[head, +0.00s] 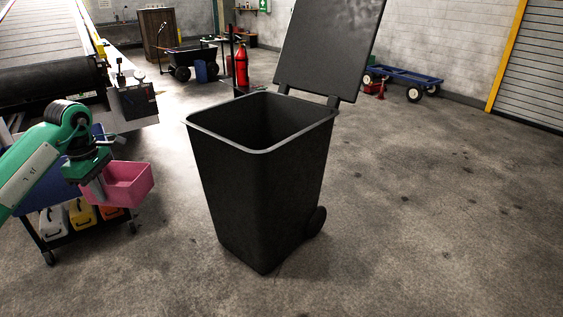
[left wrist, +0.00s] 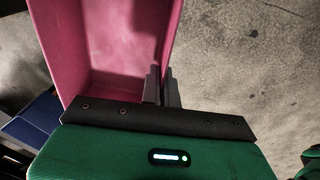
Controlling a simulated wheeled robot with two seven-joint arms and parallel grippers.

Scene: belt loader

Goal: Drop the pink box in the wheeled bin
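The pink box (head: 130,184) is open-topped and hangs in the air at the left of the head view, beside the wheeled bin. My left gripper (head: 97,190) is shut on one wall of it. In the left wrist view the two dark fingers (left wrist: 162,86) pinch the side wall of the pink box (left wrist: 105,45), and its inside looks empty. The wheeled bin (head: 255,185) is black and stands upright in the middle of the head view. Its lid (head: 330,50) is swung open at the back. The bin's floor is hidden. My right gripper is not in view.
A dark cart (head: 85,228) with several small cases stands behind and below the pink box. A belt loader (head: 50,75) fills the upper left. A blue flatbed wagon (head: 405,77) and a red extinguisher (head: 241,66) are farther back. Floor at the right is clear.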

